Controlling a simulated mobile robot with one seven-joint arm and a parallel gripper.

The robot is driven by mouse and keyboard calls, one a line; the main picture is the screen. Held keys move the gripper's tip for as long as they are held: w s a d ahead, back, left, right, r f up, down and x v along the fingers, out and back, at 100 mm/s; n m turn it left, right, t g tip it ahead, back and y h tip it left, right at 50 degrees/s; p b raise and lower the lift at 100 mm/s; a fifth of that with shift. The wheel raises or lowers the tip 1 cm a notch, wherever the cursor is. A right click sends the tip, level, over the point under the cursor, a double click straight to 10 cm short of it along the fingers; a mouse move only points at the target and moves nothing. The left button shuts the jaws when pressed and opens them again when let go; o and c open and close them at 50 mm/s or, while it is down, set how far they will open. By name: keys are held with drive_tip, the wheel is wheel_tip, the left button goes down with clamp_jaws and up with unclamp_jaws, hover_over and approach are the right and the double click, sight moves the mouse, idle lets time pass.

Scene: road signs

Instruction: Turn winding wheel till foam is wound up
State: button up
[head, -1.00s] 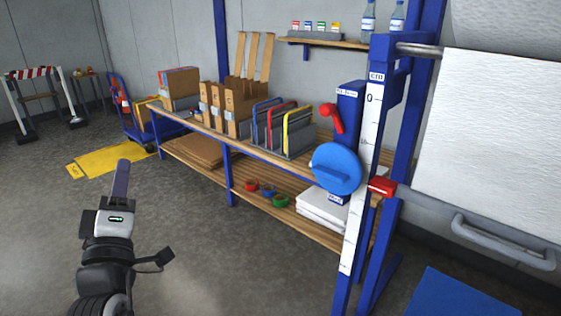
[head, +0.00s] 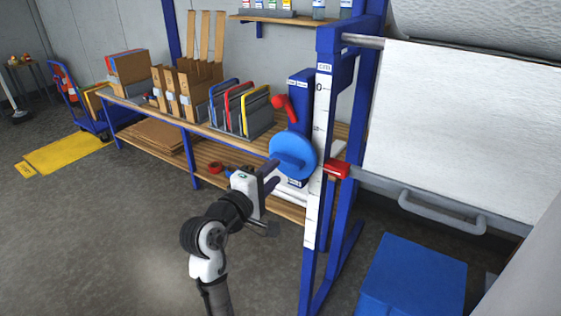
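The winding wheel (head: 293,152) is a round blue disc on the blue frame at the middle of the view. My gripper (head: 270,178) is just left of and below the wheel, with its two dark fingers apart and pointing toward it. I cannot tell whether a finger touches the wheel. The white foam sheet (head: 462,135) hangs down from a roll at the upper right, and its lower part reaches a bar with a grey handle (head: 442,211).
A red lever (head: 285,106) sits above the wheel. A white scale (head: 317,165) with a red slider (head: 337,169) runs down the post. A workbench (head: 200,126) with folders and cartons stands behind. A blue box (head: 413,275) is on the floor at lower right.

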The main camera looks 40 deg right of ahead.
sight(283, 164)
drive_tip(key=shift+p+x, duration=0.35)
drive_tip(key=shift+x, duration=1.75)
drive_tip(key=shift+c, duration=0.3)
clamp_jaws()
